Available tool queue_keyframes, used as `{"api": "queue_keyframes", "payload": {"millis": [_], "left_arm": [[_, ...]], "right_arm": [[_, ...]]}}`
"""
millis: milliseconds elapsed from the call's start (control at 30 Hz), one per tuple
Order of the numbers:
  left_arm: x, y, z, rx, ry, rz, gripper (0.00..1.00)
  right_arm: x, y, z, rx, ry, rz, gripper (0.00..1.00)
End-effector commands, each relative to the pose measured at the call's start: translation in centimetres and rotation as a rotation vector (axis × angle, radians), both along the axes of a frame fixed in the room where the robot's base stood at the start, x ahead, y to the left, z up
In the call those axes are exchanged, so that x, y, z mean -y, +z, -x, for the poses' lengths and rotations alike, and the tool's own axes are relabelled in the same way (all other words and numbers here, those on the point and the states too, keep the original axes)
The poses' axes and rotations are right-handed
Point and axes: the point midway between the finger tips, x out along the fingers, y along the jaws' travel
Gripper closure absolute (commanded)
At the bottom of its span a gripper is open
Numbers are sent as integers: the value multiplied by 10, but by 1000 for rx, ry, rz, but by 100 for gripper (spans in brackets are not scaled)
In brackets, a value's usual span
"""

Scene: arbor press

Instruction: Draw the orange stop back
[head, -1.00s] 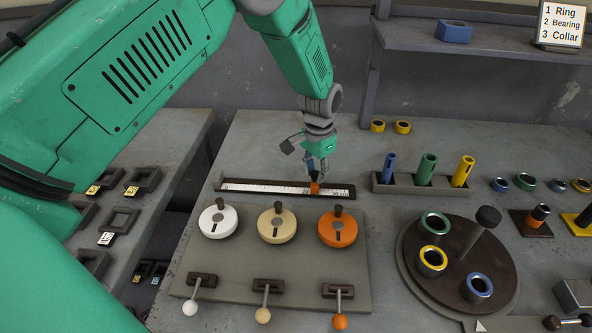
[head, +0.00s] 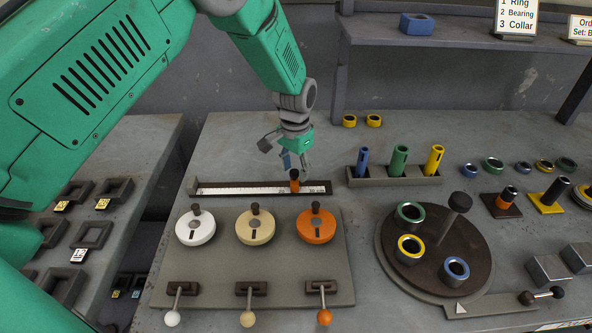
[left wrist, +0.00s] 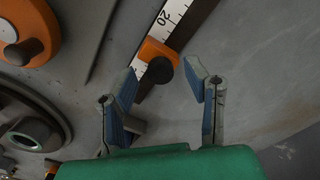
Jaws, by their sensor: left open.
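The orange stop (head: 294,186) sits on the white ruler scale (head: 240,190) toward its right end, with a dark knob (head: 294,174) on top. My left gripper (head: 297,168) is above and just behind the stop, pointing down, with its fingers apart and empty. In the left wrist view the orange stop (left wrist: 152,50) and its dark knob (left wrist: 160,70) show near the gap between my open fingertips (left wrist: 160,76). The knob appears between the tips, but I cannot tell whether either finger touches it. My right gripper is in neither view.
A panel in front carries white, cream and orange dials (head: 316,227) and ball-ended levers (head: 323,305). A rack of coloured cylinders (head: 395,180) stands to the right, with a round turntable (head: 437,270) in front of it. The bench behind the ruler is mostly clear.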

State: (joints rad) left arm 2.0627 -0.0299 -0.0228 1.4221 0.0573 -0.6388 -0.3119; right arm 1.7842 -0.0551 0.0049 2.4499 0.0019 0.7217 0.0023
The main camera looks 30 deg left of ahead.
Motion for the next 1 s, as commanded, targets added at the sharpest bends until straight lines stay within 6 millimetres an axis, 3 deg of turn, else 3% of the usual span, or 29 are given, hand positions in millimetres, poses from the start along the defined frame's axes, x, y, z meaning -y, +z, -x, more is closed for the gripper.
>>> {"api": "queue_keyframes", "payload": {"millis": [500, 700, 1000], "left_arm": [[1, 97, -2, 0, -1, 0, 58], [1, 111, -2, -2, -1, 0, 58], [1, 112, -2, -2, 0, 0, 58]], "right_arm": [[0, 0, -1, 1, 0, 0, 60], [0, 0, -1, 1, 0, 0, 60], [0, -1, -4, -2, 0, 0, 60]]}}
